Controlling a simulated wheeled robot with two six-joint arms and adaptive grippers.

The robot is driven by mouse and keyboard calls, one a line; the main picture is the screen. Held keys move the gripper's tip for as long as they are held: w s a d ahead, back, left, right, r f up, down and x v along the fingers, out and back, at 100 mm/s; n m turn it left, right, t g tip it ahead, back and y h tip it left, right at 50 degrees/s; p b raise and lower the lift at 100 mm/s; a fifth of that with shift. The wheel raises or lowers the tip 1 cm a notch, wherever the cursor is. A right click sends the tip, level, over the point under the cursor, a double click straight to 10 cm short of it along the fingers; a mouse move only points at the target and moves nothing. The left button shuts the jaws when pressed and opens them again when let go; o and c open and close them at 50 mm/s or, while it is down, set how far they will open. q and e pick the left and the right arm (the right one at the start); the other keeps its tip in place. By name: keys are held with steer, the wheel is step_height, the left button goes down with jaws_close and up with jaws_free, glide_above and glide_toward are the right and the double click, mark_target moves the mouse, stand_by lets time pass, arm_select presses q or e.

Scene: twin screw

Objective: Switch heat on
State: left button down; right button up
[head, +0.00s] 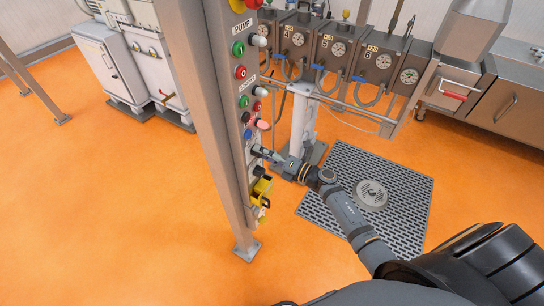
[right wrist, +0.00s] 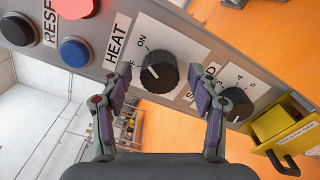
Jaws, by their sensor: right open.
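The HEAT knob (right wrist: 159,73) is a round black rotary knob on a white plate of the grey control panel. The word ON stands at its upper left; the other marking is mostly hidden by a finger. A white pointer mark shows on the knob's left part, but I cannot tell its exact setting. My right gripper (right wrist: 160,82) is open, with one finger at each side of the knob and a gap on both sides. In the head view my right gripper (head: 262,152) is at the panel's lower part, hiding the knob. My left gripper is not in view.
A second black knob (right wrist: 236,104), marked SPEED, is close by my right finger. A yellow box with a black handle (right wrist: 284,134) juts out beyond it. Blue (right wrist: 75,50) and red buttons are on the other side. The panel post (head: 210,110) stands on open orange floor.

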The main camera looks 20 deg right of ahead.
steer(key=v, duration=1.1)
steer(key=shift+s, duration=0.2)
steer(key=shift+d, duration=0.2)
steer(key=d+f+m+h+b, duration=0.1)
steer(key=d+f+m+h, duration=0.55)
steer(key=f+m, duration=0.55)
steer(key=s+d+f+m+g+h+b, duration=0.1)
steer(key=s+d+f+m+g+h, duration=0.25)
steer(key=f, duration=0.75)
steer(key=s+d+f+m+h+b, duration=0.1)
steer(key=s+d+f+m+h, duration=0.1)
steer(key=s+f+m, duration=0.6)
steer(key=s+a+f+m+g, duration=0.3)
steer(key=s+f, duration=0.6)
steer(key=s, duration=0.4)
steer(key=s+a+f+m+g, duration=0.4)
steer(key=s+f, duration=0.6)
steer(key=s, duration=0.4)
steer(key=shift+a+f+g+b, duration=0.2)
steer(key=shift+a+g+b, duration=0.25)
steer(key=shift+a+g, duration=0.6)
